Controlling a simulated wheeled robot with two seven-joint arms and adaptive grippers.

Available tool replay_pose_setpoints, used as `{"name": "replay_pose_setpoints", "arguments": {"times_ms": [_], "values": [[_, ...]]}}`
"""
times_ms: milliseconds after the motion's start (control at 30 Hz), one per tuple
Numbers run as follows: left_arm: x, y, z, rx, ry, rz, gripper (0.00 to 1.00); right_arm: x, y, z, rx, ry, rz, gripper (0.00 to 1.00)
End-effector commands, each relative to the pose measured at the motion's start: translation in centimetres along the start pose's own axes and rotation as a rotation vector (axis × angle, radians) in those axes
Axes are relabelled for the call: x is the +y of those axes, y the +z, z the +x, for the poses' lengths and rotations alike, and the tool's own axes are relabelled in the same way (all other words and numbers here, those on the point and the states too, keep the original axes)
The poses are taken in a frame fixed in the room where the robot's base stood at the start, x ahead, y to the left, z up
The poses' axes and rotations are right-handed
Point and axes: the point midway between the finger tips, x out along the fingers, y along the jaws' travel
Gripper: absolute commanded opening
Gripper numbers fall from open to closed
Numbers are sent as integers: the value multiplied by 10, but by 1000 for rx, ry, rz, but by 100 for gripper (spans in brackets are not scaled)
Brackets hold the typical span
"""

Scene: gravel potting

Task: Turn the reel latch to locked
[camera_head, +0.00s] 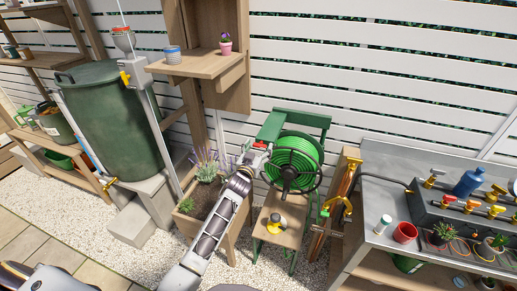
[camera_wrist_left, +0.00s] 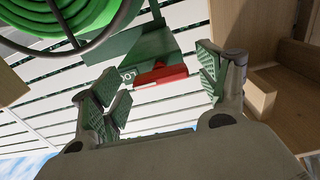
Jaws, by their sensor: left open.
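The hose reel (camera_head: 292,161) with bright green hose hangs on a green stand by the fence; part of it shows at the upper left of the left wrist view (camera_wrist_left: 60,18). The reel latch is a red lever (camera_wrist_left: 160,75) on a green bracket (camera_wrist_left: 148,47), with a small pale mark beside it. The red also shows in the head view, just beyond my left gripper (camera_head: 255,157). In the left wrist view my left gripper (camera_wrist_left: 157,88) is open, its green-padded fingers on either side of the lever; I cannot tell whether either touches it. My right gripper is not in view.
A wooden planter with lavender (camera_head: 202,195) stands under my left arm. A small wooden stool (camera_head: 284,222) stands below the reel. A wooden shelf (camera_head: 205,66) rises behind.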

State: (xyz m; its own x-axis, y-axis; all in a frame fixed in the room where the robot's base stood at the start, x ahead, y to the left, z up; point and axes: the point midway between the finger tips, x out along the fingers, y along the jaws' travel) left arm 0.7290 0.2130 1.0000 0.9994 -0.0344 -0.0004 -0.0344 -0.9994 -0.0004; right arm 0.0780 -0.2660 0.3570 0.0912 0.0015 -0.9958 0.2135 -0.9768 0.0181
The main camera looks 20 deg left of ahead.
Motion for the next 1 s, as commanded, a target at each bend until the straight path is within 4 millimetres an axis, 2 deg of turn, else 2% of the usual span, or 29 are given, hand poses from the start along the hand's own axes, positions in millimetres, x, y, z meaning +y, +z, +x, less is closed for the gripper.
{"name": "replay_pose_setpoints", "arguments": {"times_ms": [300,667,1000], "values": [[0,0,1,0,0,0,75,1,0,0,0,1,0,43],[0,0,1,0,0,-1,30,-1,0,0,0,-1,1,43],[0,0,1,0,1,34,30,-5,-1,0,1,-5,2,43]]}}
